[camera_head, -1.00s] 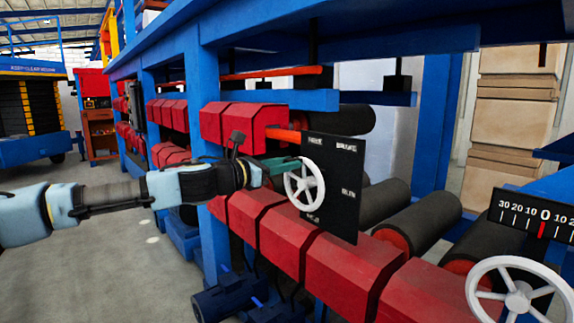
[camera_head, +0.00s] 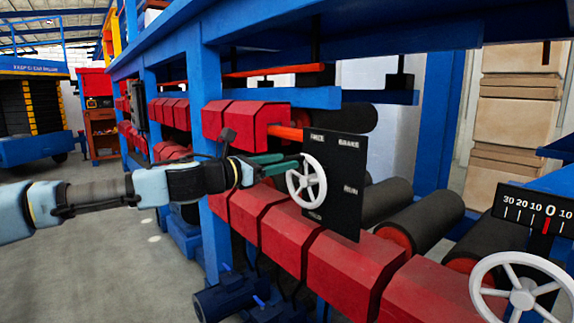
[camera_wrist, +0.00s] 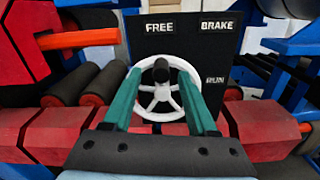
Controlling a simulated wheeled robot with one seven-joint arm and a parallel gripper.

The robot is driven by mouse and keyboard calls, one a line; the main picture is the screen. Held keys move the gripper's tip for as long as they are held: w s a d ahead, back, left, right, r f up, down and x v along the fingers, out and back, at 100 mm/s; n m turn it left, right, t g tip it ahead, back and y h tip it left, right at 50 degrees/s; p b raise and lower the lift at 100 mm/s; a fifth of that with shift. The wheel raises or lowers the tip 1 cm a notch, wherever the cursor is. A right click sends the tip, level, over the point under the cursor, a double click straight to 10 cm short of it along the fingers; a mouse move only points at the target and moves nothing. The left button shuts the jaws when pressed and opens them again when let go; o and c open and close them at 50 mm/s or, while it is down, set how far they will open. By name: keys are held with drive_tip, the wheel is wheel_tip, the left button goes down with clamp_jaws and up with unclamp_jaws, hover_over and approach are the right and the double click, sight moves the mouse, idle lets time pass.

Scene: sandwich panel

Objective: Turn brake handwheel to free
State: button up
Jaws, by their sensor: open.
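The brake handwheel (camera_head: 318,182) is a white spoked wheel on a black panel (camera_head: 346,215). In the wrist view the handwheel (camera_wrist: 146,100) lies straight ahead, with a dark knob (camera_wrist: 161,70) in its upper middle. The panel reads FREE (camera_wrist: 160,28) above the wheel, BRAKE (camera_wrist: 218,25) at upper right and RUN (camera_wrist: 215,80) at right. My gripper (camera_head: 299,159) is at the wheel's upper left in the head view. Its teal fingers (camera_wrist: 160,73) are open, one on each side of the knob, with nothing between them gripped. Whether the fingertips touch the rim I cannot tell.
Red blocks (camera_head: 300,240) run below the panel, and dark rollers (camera_head: 425,218) lie behind it. A second white wheel (camera_head: 522,299) stands at lower right under a numbered scale (camera_head: 533,209). A blue post (camera_head: 210,120) rises behind my arm. Grey floor lies at left.

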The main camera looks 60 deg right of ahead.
drive_tip(key=b+v, duration=0.2)
drive_tip(key=v, duration=0.6)
drive_tip(key=shift+w+a, duration=0.1)
